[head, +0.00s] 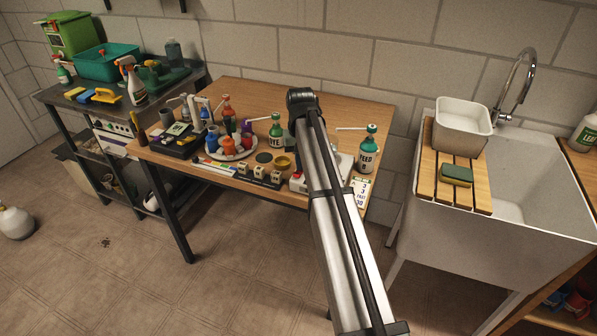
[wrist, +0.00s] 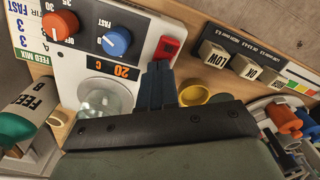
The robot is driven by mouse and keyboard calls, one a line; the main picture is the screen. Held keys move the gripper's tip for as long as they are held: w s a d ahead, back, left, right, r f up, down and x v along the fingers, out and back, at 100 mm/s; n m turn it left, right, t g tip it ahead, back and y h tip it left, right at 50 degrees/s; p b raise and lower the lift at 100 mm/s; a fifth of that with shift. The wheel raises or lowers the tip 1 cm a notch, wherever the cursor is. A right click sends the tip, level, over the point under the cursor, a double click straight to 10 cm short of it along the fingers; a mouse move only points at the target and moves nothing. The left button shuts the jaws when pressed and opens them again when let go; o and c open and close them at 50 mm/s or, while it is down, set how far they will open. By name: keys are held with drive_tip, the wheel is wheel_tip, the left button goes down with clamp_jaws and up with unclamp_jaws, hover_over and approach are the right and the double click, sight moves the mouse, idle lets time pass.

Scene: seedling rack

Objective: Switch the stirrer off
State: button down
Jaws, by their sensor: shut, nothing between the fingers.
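The stirrer (wrist: 75,75) is a white unit with an orange knob (wrist: 60,25), a blue knob (wrist: 117,41) and a display (wrist: 108,68) reading 20 C. A red switch (wrist: 166,48) sits at its front corner by the blue knob. A round glass vessel (wrist: 105,98) stands on it. My gripper (wrist: 158,70) is shut and empty, its dark fingertips just below the red switch in the wrist view; I cannot tell whether they touch it. In the head view my arm hides most of the stirrer (head: 298,184). The switch's position is unclear.
Cream blocks marked LOW and OK (wrist: 246,67) stand beside the stirrer. A yellow cup (wrist: 195,95) is close to the fingers. The FEED B bottle (head: 368,153) stands right of my arm, a green-labelled bottle (head: 276,134) left. A round tray (head: 231,153) holds small bottles.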

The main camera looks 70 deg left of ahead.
drive_tip(key=shift+s+d+f, duration=0.25)
drive_tip(key=shift+d+f, duration=0.05)
drive_tip(key=shift+f, duration=0.05)
drive_tip(key=shift+w+a+r, duration=0.1)
drive_tip(key=shift+a+r, duration=0.05)
drive_tip(key=shift+r, duration=0.85)
drive_tip(key=shift+w+a+r, duration=0.1)
drive_tip(key=shift+r, duration=2.65)
